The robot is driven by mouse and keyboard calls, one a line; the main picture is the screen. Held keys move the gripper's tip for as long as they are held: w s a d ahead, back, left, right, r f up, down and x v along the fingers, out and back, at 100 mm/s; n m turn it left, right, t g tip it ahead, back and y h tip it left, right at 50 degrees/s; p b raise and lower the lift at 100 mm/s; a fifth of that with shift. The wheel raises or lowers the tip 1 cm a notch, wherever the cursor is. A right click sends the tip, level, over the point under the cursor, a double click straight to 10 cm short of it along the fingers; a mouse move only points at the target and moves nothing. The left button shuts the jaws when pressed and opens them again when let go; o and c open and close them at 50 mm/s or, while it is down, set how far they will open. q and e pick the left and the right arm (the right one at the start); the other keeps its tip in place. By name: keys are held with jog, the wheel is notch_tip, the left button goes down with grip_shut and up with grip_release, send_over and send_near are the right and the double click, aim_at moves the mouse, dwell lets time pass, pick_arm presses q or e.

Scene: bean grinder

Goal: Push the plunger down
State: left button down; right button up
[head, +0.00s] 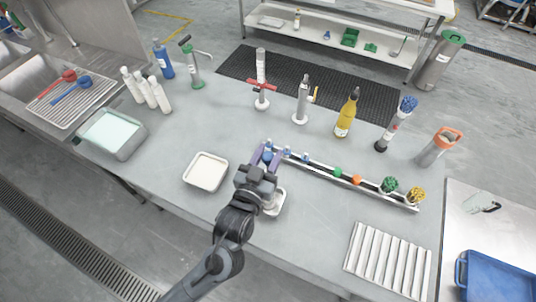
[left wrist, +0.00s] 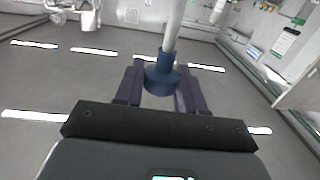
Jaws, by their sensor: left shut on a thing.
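My left gripper (head: 262,153) is above the middle of the grey table, its two purple fingers pointing toward the back. In the left wrist view its fingers (left wrist: 160,88) are shut around a dark blue collar or knob (left wrist: 160,76) with a pale rod (left wrist: 173,25) rising from it. I take this blue-and-pale part to be the plunger; its blue part also shows between the fingers in the head view (head: 267,157). A white round-edged base (head: 275,203) sits below my wrist, partly hidden by it. Whether the plunger joins that base is hidden. My right gripper is not in view.
A long rack (head: 320,167) with coloured knobs runs right from my gripper. A white square tray (head: 206,171) stands close on the left. A yellow bottle (head: 347,113), a red-handled stand (head: 261,85) and a grey-white device (head: 301,103) stand behind. A ribbed tray (head: 388,260) lies front right.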

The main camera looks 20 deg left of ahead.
pick_arm(q)
notch_tip(320, 180, down, 6)
jog(key=shift+b, duration=0.75)
jog(key=shift+s+f, duration=0.1)
jog(key=shift+f, duration=0.4)
jog(key=c, duration=0.9)
grip_release()
jog(key=shift+o, duration=0.6)
